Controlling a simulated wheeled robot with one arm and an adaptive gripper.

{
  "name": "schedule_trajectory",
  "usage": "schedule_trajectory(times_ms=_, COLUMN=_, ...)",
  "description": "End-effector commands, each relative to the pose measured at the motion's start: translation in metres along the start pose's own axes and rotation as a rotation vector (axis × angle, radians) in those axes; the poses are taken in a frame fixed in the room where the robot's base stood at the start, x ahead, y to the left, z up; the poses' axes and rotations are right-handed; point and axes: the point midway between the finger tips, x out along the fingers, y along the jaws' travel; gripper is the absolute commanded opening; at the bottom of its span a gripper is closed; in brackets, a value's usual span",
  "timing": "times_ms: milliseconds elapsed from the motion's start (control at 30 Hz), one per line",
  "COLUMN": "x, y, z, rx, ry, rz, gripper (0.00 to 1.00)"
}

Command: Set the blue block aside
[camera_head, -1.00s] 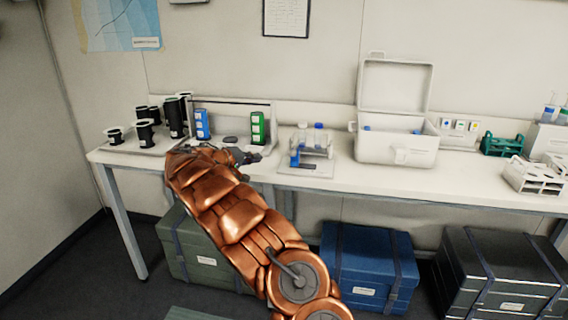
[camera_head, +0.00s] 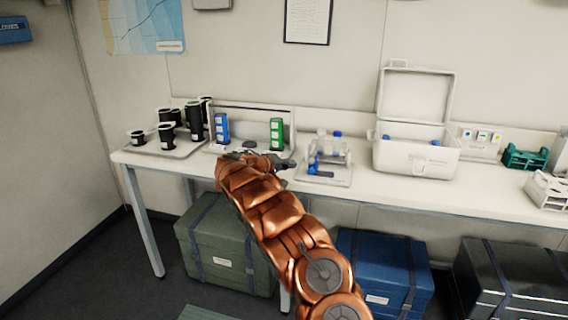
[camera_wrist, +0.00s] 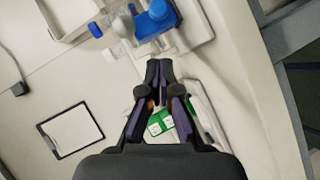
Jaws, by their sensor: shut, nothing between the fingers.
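The blue block (camera_head: 222,127) stands upright at the left of a low white holder with a raised back on the bench. A green block (camera_head: 277,133) stands to its right in the same holder. My gripper (camera_head: 288,164) is shut and empty, in front of and just right of the green block, apart from the blue block. In the wrist view my shut fingertips (camera_wrist: 159,64) point toward a stand with blue-capped items, and the green block (camera_wrist: 160,122) shows partly behind the fingers. I cannot make out the blue block in the wrist view.
Black canisters (camera_head: 168,134) stand on a tray at the left. A small stand (camera_head: 325,174) with blue-capped bottles is close right of my gripper. An open white case (camera_head: 414,160) is farther right. Bare bench top (camera_head: 400,190) lies along the front.

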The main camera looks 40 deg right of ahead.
Motion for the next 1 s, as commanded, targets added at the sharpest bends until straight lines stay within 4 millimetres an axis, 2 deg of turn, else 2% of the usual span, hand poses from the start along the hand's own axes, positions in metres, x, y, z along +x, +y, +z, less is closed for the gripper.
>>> schedule_trajectory(times_ms=167, x=0.016, y=0.002, z=0.001, rx=0.0, ry=-0.004, rz=0.0, gripper=0.0)
schedule_trajectory(times_ms=533, x=0.038, y=0.002, z=0.026, rx=-0.002, ry=-0.004, rz=0.002, gripper=0.0)
schedule_trajectory(times_ms=1000, x=0.042, y=0.001, z=0.029, rx=0.001, ry=-0.002, rz=0.001, gripper=0.0)
